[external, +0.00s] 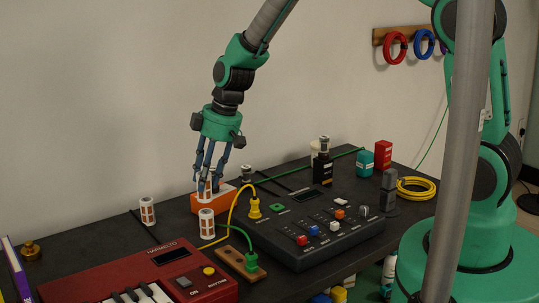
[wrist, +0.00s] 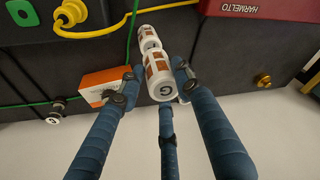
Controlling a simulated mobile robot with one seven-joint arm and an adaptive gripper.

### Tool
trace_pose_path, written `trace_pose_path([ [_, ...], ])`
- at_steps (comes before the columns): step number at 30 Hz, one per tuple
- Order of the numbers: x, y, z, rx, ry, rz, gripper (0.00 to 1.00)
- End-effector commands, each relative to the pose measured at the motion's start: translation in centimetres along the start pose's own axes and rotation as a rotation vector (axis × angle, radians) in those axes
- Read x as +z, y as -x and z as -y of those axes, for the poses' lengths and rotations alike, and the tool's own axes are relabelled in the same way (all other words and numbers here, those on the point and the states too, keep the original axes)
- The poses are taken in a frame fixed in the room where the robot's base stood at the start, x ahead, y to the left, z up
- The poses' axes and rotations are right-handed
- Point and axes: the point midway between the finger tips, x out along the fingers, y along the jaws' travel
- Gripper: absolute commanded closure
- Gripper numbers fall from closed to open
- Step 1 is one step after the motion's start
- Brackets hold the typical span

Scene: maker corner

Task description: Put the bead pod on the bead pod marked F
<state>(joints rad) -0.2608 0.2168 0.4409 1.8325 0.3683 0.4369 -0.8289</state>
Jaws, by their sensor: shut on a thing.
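My gripper (external: 207,185) is shut on a white bead pod with brown windows; its end, marked G, faces the camera in the wrist view (wrist: 161,88). In the external view the held pod (external: 205,188) overlaps the orange box behind the fingers. A second white pod (external: 206,224) stands upright in front, at the keyboard's corner; part of a pod shows beyond the held one in the wrist view (wrist: 147,31). A third pod (external: 147,210) stands upright at the left. I cannot read an F on any pod.
The orange box (external: 208,203) lies close beside my gripper. A red keyboard (external: 140,275), a dark control box (external: 315,235), yellow plug (external: 254,210) and cables crowd the front and right. The table's back left is fairly clear.

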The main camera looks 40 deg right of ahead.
Motion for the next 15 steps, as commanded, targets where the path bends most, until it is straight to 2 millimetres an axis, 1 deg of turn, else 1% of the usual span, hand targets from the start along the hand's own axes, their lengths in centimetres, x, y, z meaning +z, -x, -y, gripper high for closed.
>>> trace_pose_path([
  [1, 0.2, -0.6, 0.0, -0.001, 0.0, 0.002, 0.93],
  [7, 0.8, -2.7, 0.0, -0.001, -0.001, 0.002, 0.93],
  [10, 0.9, -3.1, 0.0, 0.0, 0.0, 0.001, 0.93],
  [15, 0.9, -3.0, -0.1, 0.0, 0.0, 0.0, 0.93],
])
